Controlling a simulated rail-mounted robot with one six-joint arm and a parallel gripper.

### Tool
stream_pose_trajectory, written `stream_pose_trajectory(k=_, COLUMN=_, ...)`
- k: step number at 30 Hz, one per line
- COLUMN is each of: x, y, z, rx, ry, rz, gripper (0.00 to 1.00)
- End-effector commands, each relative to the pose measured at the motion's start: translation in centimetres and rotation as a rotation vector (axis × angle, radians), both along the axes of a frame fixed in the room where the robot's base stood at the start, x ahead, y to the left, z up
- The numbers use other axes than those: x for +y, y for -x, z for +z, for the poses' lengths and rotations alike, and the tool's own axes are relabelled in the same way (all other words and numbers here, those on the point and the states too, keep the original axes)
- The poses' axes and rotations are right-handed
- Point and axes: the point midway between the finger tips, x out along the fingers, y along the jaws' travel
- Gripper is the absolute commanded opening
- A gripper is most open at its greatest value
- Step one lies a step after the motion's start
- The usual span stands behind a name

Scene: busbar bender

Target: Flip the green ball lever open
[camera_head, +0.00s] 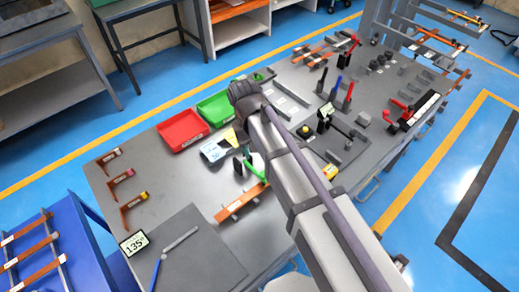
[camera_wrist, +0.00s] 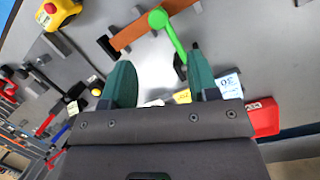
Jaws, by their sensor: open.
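The green ball lever shows in the wrist view as a bright green ball (camera_wrist: 158,18) on a green rod. The rod runs down to a small dark pivot beside my right fingertip. My gripper (camera_wrist: 160,57) has its two dark green fingers spread apart. The lever's lower rod lies in the picture between the fingertips, nearer the right one, and the ball lies beyond them. I cannot tell whether a finger touches it. In the head view the green lever (camera_head: 251,168) stands near a copper bar (camera_head: 242,202), and my arm covers part of this area.
A red tray (camera_head: 182,130) and a green tray (camera_head: 214,108) stand at the table's back edge. A yellow block with a red button (camera_wrist: 58,11) is at the upper left. Several red- and blue-handled tools stand to the right. A 135° sign (camera_head: 134,243) is at front left.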

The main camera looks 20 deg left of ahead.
Motion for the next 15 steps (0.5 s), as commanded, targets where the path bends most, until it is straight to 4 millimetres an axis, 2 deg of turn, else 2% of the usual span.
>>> stream_pose_trajectory(k=1, x=0.4, y=-0.2, z=2.6, rx=0.000, ry=0.000, rz=0.000, gripper=0.54)
stream_pose_trajectory(k=4, x=0.8, y=-0.4, z=4.0, rx=0.000, ry=0.000, rz=0.000, gripper=0.54)
stream_pose_trajectory(k=15, x=1.0, y=-0.5, z=4.0, rx=0.000, ry=0.000, rz=-0.001, gripper=0.54)
